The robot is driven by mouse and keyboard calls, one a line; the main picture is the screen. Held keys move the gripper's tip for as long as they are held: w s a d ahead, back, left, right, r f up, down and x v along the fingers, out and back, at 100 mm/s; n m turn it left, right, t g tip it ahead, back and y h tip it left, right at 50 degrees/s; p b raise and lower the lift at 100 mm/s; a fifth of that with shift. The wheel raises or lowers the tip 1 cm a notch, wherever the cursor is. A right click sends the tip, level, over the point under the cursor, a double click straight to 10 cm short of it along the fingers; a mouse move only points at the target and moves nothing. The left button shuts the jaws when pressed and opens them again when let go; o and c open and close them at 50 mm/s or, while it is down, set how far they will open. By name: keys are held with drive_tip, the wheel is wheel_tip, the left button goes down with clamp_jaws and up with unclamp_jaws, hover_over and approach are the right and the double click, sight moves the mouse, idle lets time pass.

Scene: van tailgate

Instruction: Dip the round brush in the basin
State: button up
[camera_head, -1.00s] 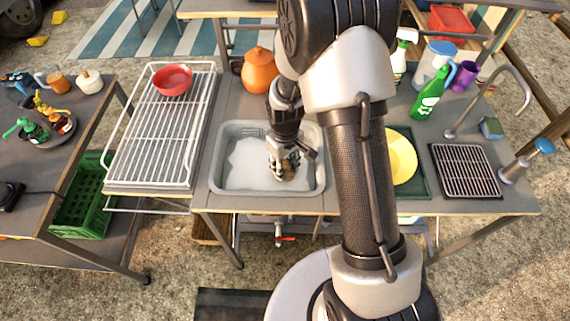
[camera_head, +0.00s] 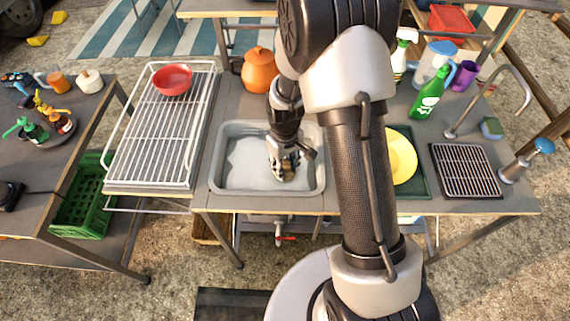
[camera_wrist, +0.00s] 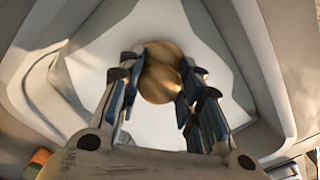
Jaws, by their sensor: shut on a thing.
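The basin (camera_head: 218,177) is a grey rectangular tub set in the middle counter, with a pale, whitish fill. My gripper (camera_head: 285,174) points down inside the basin's outline, toward its right side. It is shut on the round brush (camera_head: 289,179), of which only a small tan part shows in the head view. In the wrist view the brush (camera_wrist: 160,82) is a round, tan-brown wooden shape between the two fingers (camera_wrist: 162,85), with the basin (camera_wrist: 235,45) around it. The brush's underside is hidden, so I cannot tell if it touches the fill.
A white wire rack (camera_head: 150,150) with a red bowl (camera_head: 172,79) stands left of the basin. An orange jug (camera_head: 259,70) stands behind it. A yellow plate (camera_head: 402,157), green spray bottle (camera_head: 428,97), tap (camera_head: 490,95) and black grate (camera_head: 465,170) are to the right.

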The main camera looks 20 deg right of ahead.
sight(285, 163)
wheel_tip(285, 163, up, 12)
drive_tip(key=p, duration=0.9)
drive_tip(key=shift+r, duration=0.25)
